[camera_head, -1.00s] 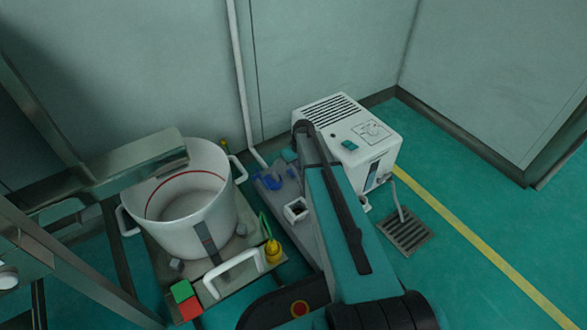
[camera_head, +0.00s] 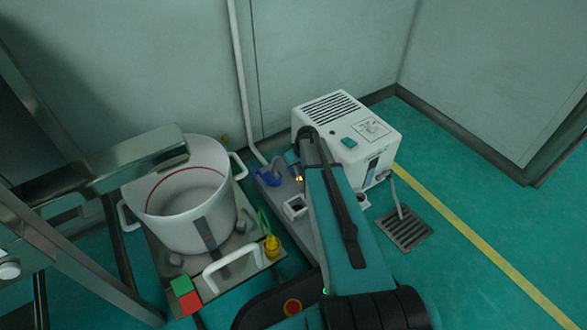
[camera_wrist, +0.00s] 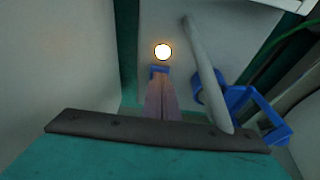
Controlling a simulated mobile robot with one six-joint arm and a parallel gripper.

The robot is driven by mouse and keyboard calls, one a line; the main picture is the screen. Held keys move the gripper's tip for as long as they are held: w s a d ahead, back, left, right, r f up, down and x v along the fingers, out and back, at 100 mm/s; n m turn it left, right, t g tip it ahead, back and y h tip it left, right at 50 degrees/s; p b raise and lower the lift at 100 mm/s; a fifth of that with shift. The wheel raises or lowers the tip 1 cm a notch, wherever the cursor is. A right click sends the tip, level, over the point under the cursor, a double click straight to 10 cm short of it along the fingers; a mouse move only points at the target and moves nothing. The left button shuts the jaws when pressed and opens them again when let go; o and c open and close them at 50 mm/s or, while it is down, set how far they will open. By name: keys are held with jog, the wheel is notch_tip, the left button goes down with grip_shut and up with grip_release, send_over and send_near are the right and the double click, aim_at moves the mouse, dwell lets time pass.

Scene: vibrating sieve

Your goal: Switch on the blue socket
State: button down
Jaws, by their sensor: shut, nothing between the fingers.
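The blue socket (camera_head: 268,179) is on a grey panel (camera_head: 270,192) low by the wall. In the wrist view, blue parts (camera_wrist: 240,100) show at the right, with a pale grey rod or cable (camera_wrist: 205,75) in front of them. A small round lamp glows white-orange in the wrist view (camera_wrist: 163,51) and shows as an orange glow in the head view (camera_head: 298,178). My gripper (camera_wrist: 160,75) is shut and empty, its tip close to a small blue piece just below the lamp. Contact cannot be told. The arm hides the gripper in the head view.
A white sieve pot (camera_head: 192,225) on a base with green and red buttons (camera_head: 185,296) stands at the left. A white machine (camera_head: 370,155) with a teal switch stands at the right. A floor drain (camera_head: 405,230) lies in front of it.

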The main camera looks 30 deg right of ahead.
jog(key=shift+w+d, duration=0.1)
jog(key=shift+w, duration=0.05)
jog(key=shift+w+r+p, duration=0.2)
jog(key=shift+w+p, duration=0.2)
jog(key=shift+w, duration=0.1)
jog(key=shift+p+v, duration=0.8)
jog(key=shift+v, duration=0.2)
jog(key=s+p+v, duration=0.2)
jog(key=p+v, duration=0.3)
jog(key=v, duration=0.6)
jog(key=shift+s+d+f, duration=0.2)
jog(key=shift+s, duration=0.1)
jog(key=shift+r, duration=0.1)
